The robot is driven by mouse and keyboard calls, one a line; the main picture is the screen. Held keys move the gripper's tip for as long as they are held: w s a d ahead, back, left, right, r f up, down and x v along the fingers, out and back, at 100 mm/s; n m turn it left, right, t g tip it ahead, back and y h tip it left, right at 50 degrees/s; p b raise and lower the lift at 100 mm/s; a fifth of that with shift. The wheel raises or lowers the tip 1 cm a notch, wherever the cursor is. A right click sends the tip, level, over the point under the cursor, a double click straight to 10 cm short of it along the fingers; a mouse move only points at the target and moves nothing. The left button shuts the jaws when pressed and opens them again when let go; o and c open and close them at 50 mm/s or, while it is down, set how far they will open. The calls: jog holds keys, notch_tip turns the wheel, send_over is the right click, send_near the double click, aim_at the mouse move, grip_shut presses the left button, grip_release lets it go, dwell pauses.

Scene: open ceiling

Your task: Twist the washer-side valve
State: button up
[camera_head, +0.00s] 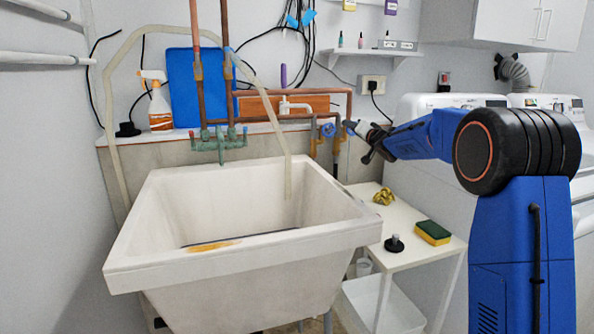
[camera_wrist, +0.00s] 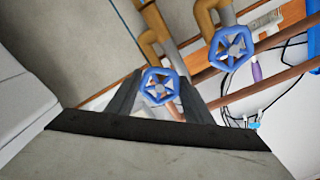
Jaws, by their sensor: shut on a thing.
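My gripper (camera_wrist: 160,92) is shut on a blue round valve handle (camera_wrist: 160,86); its dark fingers stand on either side of the spoked wheel in the wrist view. This valve is the one nearer the washers. A second blue valve handle (camera_wrist: 230,48) is free, on the neighbouring brass pipe; it also shows in the head view (camera_head: 328,130), just left of my gripper (camera_head: 347,125). The held handle is mostly hidden behind my gripper in the head view.
Copper pipes (camera_head: 197,70) run along the wall. A white utility sink (camera_head: 130,262) stands below, and a small white table (camera_head: 425,252) beside it holds a sponge (camera_head: 432,233) and a black stopper (camera_head: 394,244). White washers (camera_head: 415,107) stand at the right.

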jog(key=shift+f, duration=0.1)
jog(key=shift+n, duration=1.7)
jog(key=shift+n, duration=1.7)
jog(key=n, duration=0.2)
jog(key=shift+n, duration=0.7)
jog(key=shift+f, duration=0.1)
